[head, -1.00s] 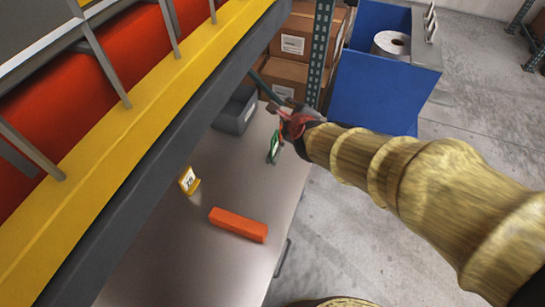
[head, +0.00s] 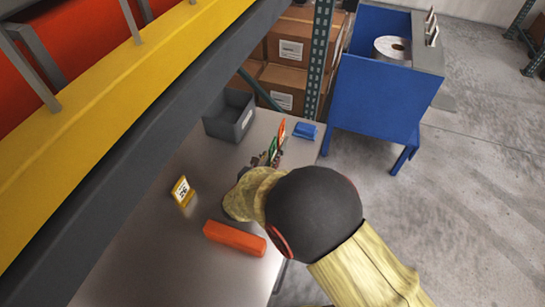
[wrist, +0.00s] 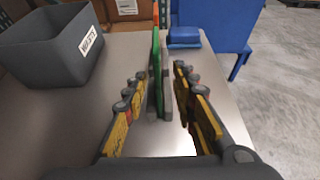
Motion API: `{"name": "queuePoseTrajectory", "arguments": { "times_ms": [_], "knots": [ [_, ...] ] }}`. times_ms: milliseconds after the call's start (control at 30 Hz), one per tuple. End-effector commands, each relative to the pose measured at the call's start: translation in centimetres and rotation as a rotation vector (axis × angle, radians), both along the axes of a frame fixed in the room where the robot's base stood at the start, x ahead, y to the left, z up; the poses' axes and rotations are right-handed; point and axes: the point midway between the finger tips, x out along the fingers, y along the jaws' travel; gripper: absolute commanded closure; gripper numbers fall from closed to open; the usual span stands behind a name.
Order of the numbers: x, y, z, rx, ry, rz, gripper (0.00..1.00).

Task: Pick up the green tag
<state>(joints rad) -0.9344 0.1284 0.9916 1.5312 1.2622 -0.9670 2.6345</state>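The green tag (head: 273,147) stands upright on the grey table, partly hidden by my gripper in the head view. In the wrist view the green tag (wrist: 157,62) shows nearly edge-on, between the two fingers. My gripper (wrist: 160,73) is open, with a finger on each side of the tag and visible gaps. In the head view the fingers are mostly hidden behind my wrist.
An orange tag (head: 282,128) stands just behind the green one. A blue item (head: 305,131) lies to its right and a labelled grey bin (head: 222,126) stands to its left. A yellow tag (head: 181,188) and an orange block (head: 234,238) are nearer. A yellow-edged beam (head: 110,105) crosses at left.

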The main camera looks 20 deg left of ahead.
Motion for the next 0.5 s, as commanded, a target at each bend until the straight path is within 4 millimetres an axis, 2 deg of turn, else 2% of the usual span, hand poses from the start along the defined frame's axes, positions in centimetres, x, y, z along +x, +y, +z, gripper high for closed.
{"name": "queuePoseTrajectory", "arguments": {
  "times_ms": [300, 500],
  "knots": [
    [3.8, 0.0, -1.9, 0.001, 0.000, -0.001, 0.73],
    [4.4, 0.0, -2.0, 0.001, 0.000, 0.002, 0.73]
  ]
}}
